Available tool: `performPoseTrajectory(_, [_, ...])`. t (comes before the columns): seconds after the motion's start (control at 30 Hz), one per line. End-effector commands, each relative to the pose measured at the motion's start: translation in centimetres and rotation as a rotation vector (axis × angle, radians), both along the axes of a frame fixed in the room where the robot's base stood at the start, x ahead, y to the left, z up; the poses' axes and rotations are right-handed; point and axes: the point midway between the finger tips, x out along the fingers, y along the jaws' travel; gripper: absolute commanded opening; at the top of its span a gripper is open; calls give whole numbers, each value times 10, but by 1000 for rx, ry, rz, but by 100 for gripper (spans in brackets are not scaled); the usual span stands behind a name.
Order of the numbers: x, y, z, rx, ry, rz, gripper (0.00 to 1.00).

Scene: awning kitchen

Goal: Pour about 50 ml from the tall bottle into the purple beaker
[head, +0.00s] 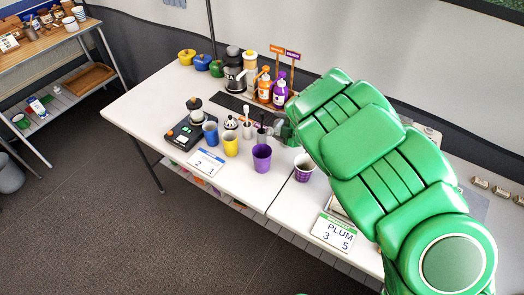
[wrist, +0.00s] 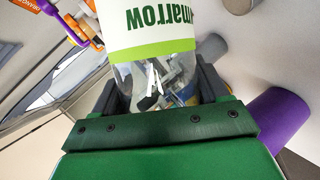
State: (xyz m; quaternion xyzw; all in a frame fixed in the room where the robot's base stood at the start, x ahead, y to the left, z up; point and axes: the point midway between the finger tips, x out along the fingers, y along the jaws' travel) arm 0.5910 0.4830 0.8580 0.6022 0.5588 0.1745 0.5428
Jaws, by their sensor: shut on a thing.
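The purple beaker (head: 262,158) stands upright on the white table, to the right of a yellow cup. A purple cylinder at the right of the wrist view (wrist: 278,122) looks like the same beaker. My gripper (wrist: 158,92) is shut on a clear bottle (wrist: 150,22) with a white and green label reading "marrow", which appears upside down. The bottle's ends are out of the wrist view, and I cannot tell its liquid level. In the head view my gripper (head: 288,132) is just behind and right of the beaker, largely hidden by my green arm.
A yellow cup (head: 231,145) and a blue cup (head: 210,134) stand left of the beaker. A scale (head: 190,132) and a card (head: 206,162) lie left.

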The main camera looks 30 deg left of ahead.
Motion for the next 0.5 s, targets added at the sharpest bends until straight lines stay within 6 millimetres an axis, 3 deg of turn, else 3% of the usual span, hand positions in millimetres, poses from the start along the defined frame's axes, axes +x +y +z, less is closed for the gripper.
performPoseTrajectory(0.27, [5, 1, -18, -17, -178, 3, 35])
performPoseTrajectory(0.5, [-1, 0, 1, -35, -334, 2, 35])
